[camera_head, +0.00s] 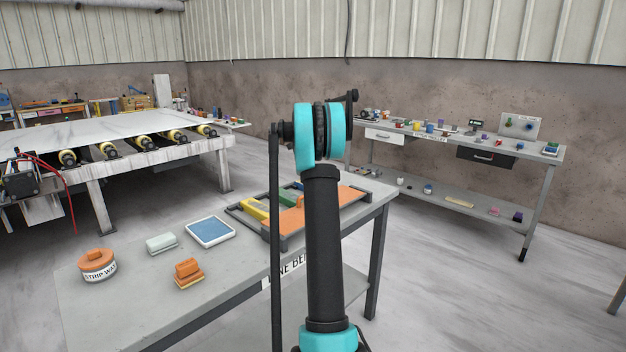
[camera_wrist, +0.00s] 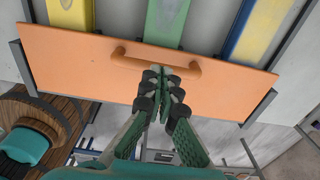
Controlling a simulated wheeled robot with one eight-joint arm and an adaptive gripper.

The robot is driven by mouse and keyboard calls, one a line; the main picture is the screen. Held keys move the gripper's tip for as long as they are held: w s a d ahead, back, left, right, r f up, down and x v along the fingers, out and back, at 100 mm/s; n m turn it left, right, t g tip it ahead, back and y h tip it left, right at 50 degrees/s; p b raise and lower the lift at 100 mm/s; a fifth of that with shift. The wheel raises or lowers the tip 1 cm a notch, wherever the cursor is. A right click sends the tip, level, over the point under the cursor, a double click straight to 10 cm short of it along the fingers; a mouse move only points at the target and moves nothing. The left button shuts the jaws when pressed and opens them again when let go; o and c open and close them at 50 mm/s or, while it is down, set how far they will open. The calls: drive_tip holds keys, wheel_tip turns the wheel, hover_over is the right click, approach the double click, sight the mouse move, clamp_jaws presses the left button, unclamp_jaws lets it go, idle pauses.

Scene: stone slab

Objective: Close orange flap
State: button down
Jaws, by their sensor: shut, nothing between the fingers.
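The orange flap (camera_wrist: 80,60) is a flat panel with an orange bar handle (camera_wrist: 190,70), seen in the wrist view across the front of a grey frame. In the head view the orange flap (camera_head: 348,196) lies low in the dark grey frame (camera_head: 262,230) on the near table, partly hidden by my arm. My gripper (camera_wrist: 164,80) is shut and empty, its fingertips over the flap by the middle of the handle. Whether they touch it I cannot tell. The gripper is hidden behind my arm in the head view.
Yellow (camera_wrist: 72,14), green (camera_wrist: 166,22) and blue-yellow (camera_wrist: 258,32) bars lie beyond the flap. On the near table (camera_head: 130,300) are a strip wax tin (camera_head: 97,265), a pale block (camera_head: 161,243), orange blocks (camera_head: 188,273) and a blue-topped tray (camera_head: 210,232). A second workbench (camera_head: 450,150) stands behind.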

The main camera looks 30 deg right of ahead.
drive_tip(key=shift+w+a+f, duration=0.15)
drive_tip(key=shift+w+f, duration=0.2)
drive_tip(key=shift+f, duration=0.2)
drive_tip(key=shift+w+a+f, duration=0.1)
drive_tip(key=shift+w+f, duration=0.2)
drive_tip(key=shift+f, duration=0.25)
